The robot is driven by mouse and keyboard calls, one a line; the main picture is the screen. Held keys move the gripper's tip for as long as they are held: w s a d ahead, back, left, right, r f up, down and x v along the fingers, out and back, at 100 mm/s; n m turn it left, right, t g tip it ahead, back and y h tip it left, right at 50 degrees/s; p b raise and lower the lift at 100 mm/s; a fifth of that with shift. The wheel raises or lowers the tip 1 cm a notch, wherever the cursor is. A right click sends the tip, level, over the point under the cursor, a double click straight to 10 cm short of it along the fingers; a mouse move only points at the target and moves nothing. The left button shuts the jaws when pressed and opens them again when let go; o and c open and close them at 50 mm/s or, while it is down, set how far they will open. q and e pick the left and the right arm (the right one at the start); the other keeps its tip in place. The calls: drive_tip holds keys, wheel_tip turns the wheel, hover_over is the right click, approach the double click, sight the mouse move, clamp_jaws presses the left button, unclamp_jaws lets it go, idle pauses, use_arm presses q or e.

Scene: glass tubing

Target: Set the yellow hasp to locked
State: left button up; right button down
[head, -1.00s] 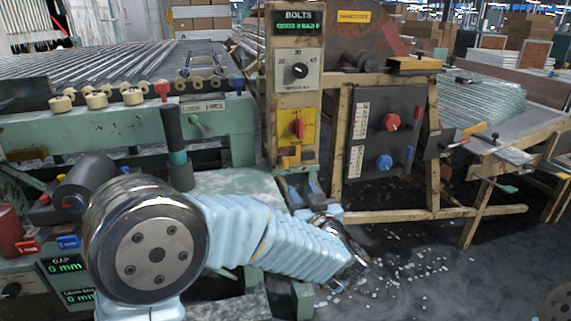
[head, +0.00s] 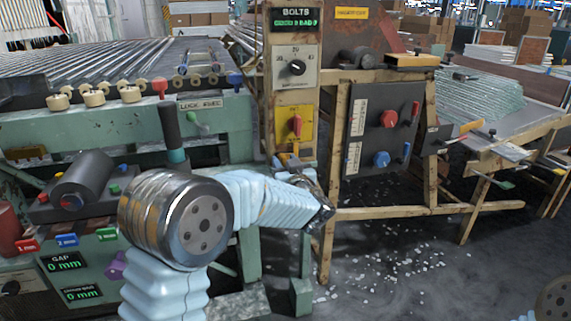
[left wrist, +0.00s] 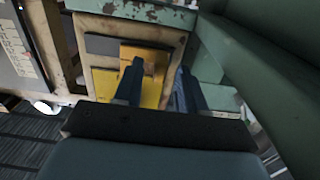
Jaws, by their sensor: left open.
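The yellow hasp (head: 284,158) is a small orange-yellow piece low on the cream control post, just under the yellow plate with the red rotary switch (head: 295,124). In the left wrist view the hasp (left wrist: 155,58) shows as an orange-yellow block on the panel. My left gripper (left wrist: 160,82) is open, its two dark fingers pointing at the panel. One finger overlaps the hasp in that view, and the other is to its right; I cannot tell whether they touch. In the head view the gripper is small and partly hidden near the hasp. My right gripper is not in view.
A grey dial (head: 296,67) sits higher on the post under the BOLTS display (head: 296,22). A dark panel with red and blue knobs (head: 382,125) is to the right. A green machine wall (left wrist: 285,80) stands close on the right in the wrist view.

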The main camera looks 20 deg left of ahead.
use_arm(q)
drive_tip(key=shift+c, duration=0.3)
clamp_jaws()
drive_tip(key=shift+d, duration=0.1)
drive_tip(key=shift+w+d+p, duration=0.4)
drive_tip(key=shift+d, duration=0.2)
drive_tip(key=shift+w+d+p, duration=0.35)
drive_tip(key=shift+d+p, duration=0.05)
drive_tip(key=shift+d, duration=0.15)
drive_tip(key=shift+o, duration=0.3)
unclamp_jaws()
